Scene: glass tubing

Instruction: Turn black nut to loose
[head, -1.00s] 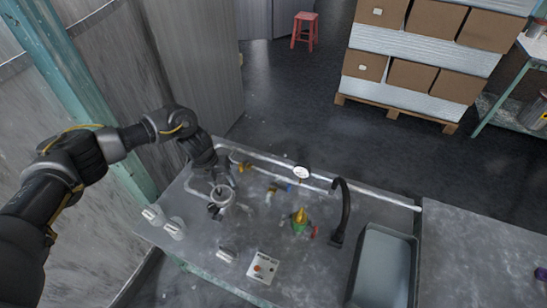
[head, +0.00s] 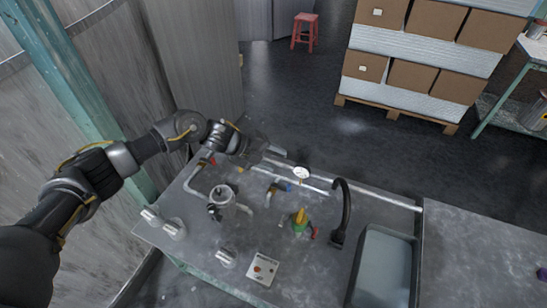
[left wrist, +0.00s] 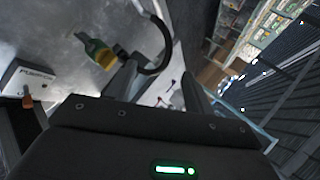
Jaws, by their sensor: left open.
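My left gripper (head: 252,151) is open and empty above the back pipes of the bench, past the round metal fitting. In the left wrist view its two fingers (left wrist: 160,86) are spread with nothing between them. The round grey pipe fitting (head: 223,198) stands on the left of the bench, with a small dark part (head: 213,209) at its front left. That dark part may be the black nut; it is too small to be sure. The gripper is behind and right of it, apart from it. My right gripper is not in view.
A green and yellow valve (head: 300,222) stands mid-bench; it also shows in the left wrist view (left wrist: 100,53). A black curved spout (head: 344,210) rises beside the sink (head: 384,265). A gauge (head: 302,172), pipes, white knobs (head: 174,230) and a switch box (head: 263,267) surround the work area.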

